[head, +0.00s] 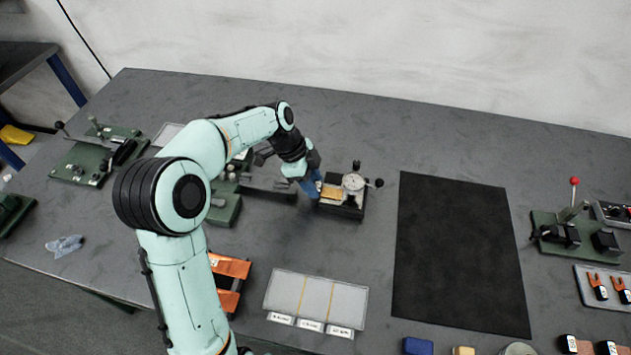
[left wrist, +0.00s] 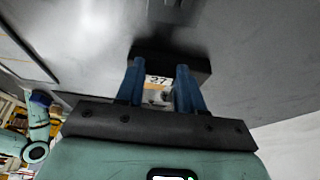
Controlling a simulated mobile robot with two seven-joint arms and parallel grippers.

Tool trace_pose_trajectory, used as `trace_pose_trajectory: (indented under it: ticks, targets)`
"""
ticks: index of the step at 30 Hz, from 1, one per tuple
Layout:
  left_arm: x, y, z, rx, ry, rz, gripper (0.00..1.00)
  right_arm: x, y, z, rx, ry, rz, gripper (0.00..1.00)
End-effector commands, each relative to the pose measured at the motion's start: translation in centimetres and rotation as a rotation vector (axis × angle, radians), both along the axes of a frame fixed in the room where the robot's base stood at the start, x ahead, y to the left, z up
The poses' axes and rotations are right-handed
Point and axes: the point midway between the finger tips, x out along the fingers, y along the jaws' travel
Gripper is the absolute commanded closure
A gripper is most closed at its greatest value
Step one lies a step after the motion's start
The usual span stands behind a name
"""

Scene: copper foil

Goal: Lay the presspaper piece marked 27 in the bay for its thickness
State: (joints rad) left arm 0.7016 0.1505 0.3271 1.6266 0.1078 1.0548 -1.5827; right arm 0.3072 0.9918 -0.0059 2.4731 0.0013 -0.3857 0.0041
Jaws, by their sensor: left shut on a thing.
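The presspaper piece (head: 331,193) is a small tan-yellow sheet at the dial thickness gauge (head: 352,183). In the left wrist view the piece (left wrist: 157,79) shows the number 27 between my blue fingers. My left gripper (head: 316,187) is shut on it, at the left side of the gauge. Whether the piece rests in the gauge's jaws cannot be told. The light grey tray (head: 283,291) lies at the front middle, split by yellow lines into three bays that look empty. Each bay has a white label at its front edge, too small to read surely. My right gripper does not show.
A black mat (head: 455,250) lies right of the gauge. Green fixtures (head: 225,210) stand behind my left arm, with another (head: 568,232) at the right. An orange-topped rack (head: 230,268) stands left of the tray. The table between gauge and tray is clear.

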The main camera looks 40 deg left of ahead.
Motion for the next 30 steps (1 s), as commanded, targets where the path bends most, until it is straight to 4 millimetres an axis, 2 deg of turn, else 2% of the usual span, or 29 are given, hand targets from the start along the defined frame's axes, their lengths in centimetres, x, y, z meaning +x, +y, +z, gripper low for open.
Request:
trace_pose_trajectory:
  ticks: [30]
  targets:
    - [-1.0,1.9,0.0,0.000,-0.001,0.000,0.90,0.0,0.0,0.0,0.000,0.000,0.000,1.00]
